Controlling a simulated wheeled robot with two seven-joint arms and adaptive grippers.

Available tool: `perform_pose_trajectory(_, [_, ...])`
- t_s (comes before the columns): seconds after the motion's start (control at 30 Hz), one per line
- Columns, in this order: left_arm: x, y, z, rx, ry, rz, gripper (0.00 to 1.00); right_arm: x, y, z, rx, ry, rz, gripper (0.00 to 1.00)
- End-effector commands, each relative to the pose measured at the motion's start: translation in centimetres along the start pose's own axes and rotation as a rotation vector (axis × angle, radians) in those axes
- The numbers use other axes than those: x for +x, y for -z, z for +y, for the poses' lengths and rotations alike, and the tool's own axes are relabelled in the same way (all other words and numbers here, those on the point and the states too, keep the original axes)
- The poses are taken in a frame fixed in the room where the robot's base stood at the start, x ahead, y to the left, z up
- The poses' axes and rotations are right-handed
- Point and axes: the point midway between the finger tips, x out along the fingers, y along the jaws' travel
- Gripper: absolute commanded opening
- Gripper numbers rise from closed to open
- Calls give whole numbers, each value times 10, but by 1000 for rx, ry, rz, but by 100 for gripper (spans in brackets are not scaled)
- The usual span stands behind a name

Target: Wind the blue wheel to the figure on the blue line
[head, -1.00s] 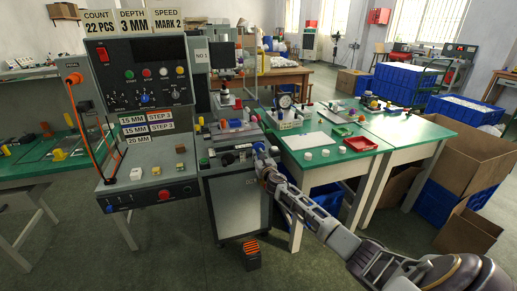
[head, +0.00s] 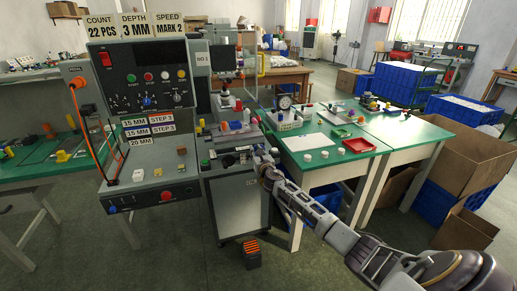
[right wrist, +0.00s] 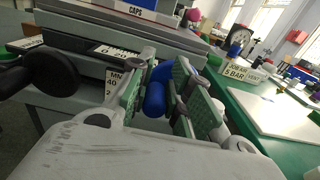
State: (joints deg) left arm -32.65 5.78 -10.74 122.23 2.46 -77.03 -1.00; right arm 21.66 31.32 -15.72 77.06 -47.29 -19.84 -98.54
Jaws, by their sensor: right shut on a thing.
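The grey pad printer (head: 236,203) stands left of centre in the head view. My right gripper (head: 265,157) is at its right front corner. In the right wrist view, the green-padded fingers of my right gripper (right wrist: 166,100) are closed around the blue wheel (right wrist: 155,98). The fingers hide much of the wheel, and its marking cannot be read. My left gripper is not in view.
A black knob (right wrist: 50,76) sits left of my fingers in the wrist view. The green-topped table (head: 325,150) with a red tray (head: 359,146) and a dial gauge (head: 284,103) stands close on the right. An orange-and-black box (head: 251,250) is on the floor by the machine.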

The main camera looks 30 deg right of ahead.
Motion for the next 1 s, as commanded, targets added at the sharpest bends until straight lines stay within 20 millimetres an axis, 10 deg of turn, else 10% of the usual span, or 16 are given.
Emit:
perform_pose_trajectory(0.83, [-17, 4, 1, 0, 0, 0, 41, 4, -35, -8, -7, 7, -26, 0])
perform_pose_trajectory(1.0, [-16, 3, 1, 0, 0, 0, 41, 3, -30, -7, -4, 6, -20, 19])
